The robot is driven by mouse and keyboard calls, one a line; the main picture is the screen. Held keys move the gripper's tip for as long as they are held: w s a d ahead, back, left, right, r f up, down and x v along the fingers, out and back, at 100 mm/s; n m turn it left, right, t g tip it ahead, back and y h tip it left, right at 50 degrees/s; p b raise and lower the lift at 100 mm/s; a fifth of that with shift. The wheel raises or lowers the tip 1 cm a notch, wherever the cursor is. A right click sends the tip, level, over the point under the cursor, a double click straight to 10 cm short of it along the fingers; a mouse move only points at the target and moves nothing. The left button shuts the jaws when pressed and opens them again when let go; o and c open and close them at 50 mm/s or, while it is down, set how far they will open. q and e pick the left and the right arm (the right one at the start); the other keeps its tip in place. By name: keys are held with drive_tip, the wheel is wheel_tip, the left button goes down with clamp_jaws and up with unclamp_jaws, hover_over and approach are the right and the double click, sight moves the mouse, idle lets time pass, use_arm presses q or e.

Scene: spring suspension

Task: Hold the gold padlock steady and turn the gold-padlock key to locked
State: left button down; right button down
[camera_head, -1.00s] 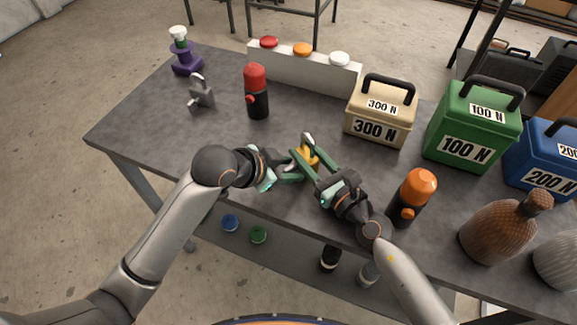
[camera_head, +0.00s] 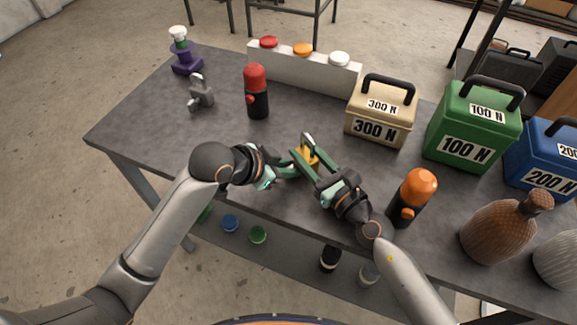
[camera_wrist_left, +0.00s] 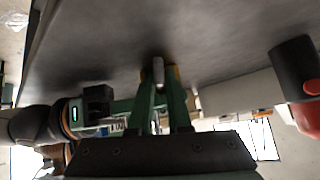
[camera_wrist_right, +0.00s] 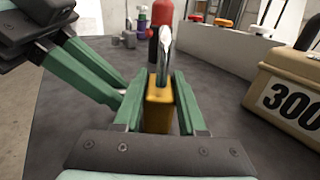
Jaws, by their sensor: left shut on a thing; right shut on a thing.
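The gold padlock (camera_head: 312,157) stands near the table's front edge, with its silver shackle (camera_wrist_right: 167,52) pointing up. My right gripper (camera_head: 306,155) is shut on the padlock body, one finger on each side, as the right wrist view shows (camera_wrist_right: 158,104). My left gripper (camera_head: 296,170) reaches in from the left, low at the padlock's side. It is shut on the padlock key, which is mostly hidden between the fingers. In the left wrist view a silver piece (camera_wrist_left: 158,72) shows at the fingertips, with gold beside it; I cannot tell whether it is key or shackle.
Weight boxes in tan (camera_head: 381,112), green (camera_head: 473,126) and blue (camera_head: 545,158) fill the right. An orange-topped bottle (camera_head: 412,200) stands close to my right arm.

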use_arm(q)
drive_tip(key=shift+w+n+g+h, duration=0.1)
drive_tip(key=shift+n+g+h, duration=0.2)
drive_tip(key=shift+g+h, duration=0.15)
use_arm(e)
drive_tip(key=shift+f, duration=0.1)
use_arm(q)
drive_tip(key=c, duration=0.9)
unclamp_jaws()
drive_tip(key=shift+a, duration=0.1)
drive_tip(key=v, duration=1.2)
